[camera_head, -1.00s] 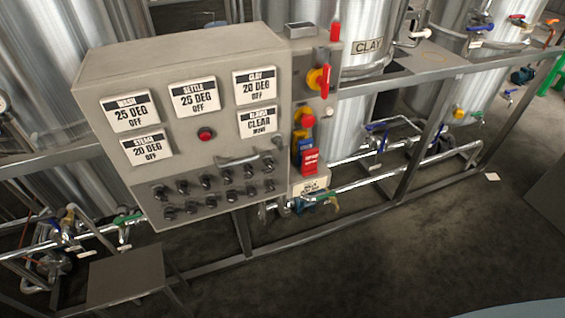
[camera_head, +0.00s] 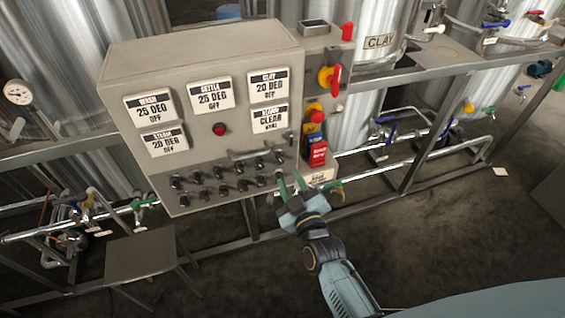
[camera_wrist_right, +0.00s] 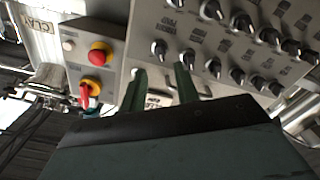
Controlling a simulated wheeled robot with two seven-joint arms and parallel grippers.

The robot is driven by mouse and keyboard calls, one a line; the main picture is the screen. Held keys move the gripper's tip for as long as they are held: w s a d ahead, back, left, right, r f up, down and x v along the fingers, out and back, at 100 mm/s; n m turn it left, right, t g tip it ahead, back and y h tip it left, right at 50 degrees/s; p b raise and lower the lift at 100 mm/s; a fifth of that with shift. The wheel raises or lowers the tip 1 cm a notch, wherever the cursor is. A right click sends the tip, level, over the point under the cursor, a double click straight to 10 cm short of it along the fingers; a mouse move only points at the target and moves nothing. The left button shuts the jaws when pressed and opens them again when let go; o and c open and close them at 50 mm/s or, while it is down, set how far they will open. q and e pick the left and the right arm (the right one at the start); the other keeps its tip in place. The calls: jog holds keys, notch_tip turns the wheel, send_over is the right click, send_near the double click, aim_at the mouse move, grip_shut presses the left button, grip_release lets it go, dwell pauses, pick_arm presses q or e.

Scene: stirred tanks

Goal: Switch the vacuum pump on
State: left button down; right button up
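The grey control panel (camera_head: 240,130) carries two rows of black rotary knobs (camera_head: 220,190) along its lower front. The knobs also show in the wrist view (camera_wrist_right: 237,72), with small labels too small to read surely, so I cannot tell which one is the vacuum pump's. My right gripper (camera_head: 291,181) is at the panel's lower right corner, in front of the end of the knob rows. In the wrist view its two green fingers (camera_wrist_right: 160,76) stand apart with nothing held between them. One knob (camera_wrist_right: 158,48) shows just beyond the fingertips and another (camera_wrist_right: 187,60) lies by the right finger.
A side panel bears a red emergency button (camera_head: 317,116) on yellow and a red-handled rotary switch (camera_head: 332,77). A handle bar (camera_head: 262,153) sticks out above the knobs. Steel tanks (camera_head: 375,25) stand behind, and frame rails and pipes (camera_head: 420,165) run to the right.

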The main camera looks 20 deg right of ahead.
aim_at(282, 161)
jog(key=w, duration=0.7)
jog(key=shift+a, duration=0.1)
jog(key=shift+c, duration=0.4)
grip_shut()
jog(key=shift+m, duration=1.3)
jog(key=m, duration=0.3)
jog(key=shift+m, duration=0.3)
jog(key=m, duration=0.5)
jog(key=shift+f+m, duration=0.1)
jog(key=shift+m, duration=0.2)
